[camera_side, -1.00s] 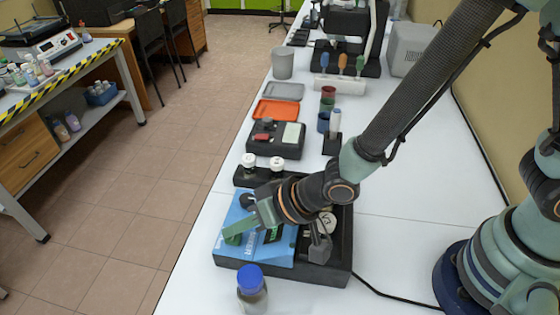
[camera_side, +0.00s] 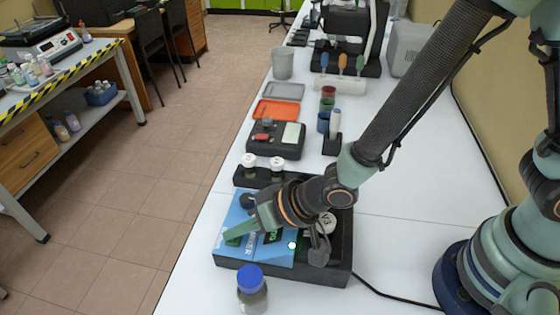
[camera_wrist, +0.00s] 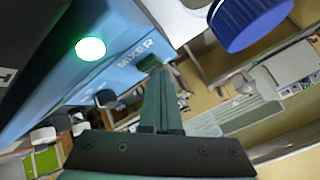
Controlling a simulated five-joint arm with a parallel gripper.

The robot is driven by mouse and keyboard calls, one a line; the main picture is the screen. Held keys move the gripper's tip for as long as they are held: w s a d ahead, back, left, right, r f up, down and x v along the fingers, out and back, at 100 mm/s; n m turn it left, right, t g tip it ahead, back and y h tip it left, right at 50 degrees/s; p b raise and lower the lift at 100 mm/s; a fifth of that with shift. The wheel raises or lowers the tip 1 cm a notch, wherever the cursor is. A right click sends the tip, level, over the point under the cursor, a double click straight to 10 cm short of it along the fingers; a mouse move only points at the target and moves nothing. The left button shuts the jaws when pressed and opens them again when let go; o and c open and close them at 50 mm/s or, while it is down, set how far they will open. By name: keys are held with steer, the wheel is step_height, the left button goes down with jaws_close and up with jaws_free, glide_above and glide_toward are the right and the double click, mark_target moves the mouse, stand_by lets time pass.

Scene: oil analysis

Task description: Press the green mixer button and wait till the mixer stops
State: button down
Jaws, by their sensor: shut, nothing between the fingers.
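The mixer is a black box with a blue top panel (camera_side: 272,256) lettered MIXER, at the front of the white bench. A small round light, the button (camera_side: 292,245), glows bright white-green on the panel; it also shows large in the wrist view (camera_wrist: 90,48). My gripper (camera_side: 238,236) is shut and empty, low over the panel's left part. Its green fingers lie left of the lit button in the side view and to its right in the wrist view (camera_wrist: 160,100). Whether the fingertips touch the panel is unclear. A white-topped round piece and a grey lever (camera_side: 320,250) sit at the mixer's right.
A blue-capped bottle (camera_side: 251,290) stands in front of the mixer. Two white-capped vials sit in a black holder (camera_side: 242,178) behind it. Trays, a device and tool racks line the bench further back. A black cable (camera_side: 385,294) runs right across mostly clear bench.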

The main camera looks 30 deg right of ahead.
mark_target(240, 239)
stand_by(0.3)
steer(key=shift+r, duration=0.9)
steer(key=shift+r, duration=2.5)
steer(key=shift+d, duration=0.1)
steer(key=w+d+r+h, duration=0.1)
steer(key=d+r+h, duration=0.3)
steer(key=d, duration=0.8)
steer(key=w+d+r+h, duration=0.1)
steer(key=d+r, duration=0.5)
steer(key=d, duration=0.5)
steer(key=s+d+r+g+h, duration=0.1)
steer(key=s+d+r, duration=0.1)
steer(key=s+d, duration=0.3)
steer(key=d, duration=0.3)
steer(key=shift+s+d+r+m+h, duration=0.2)
steer(key=shift+d+m+h, duration=0.1)
steer(key=shift+m, duration=0.1)
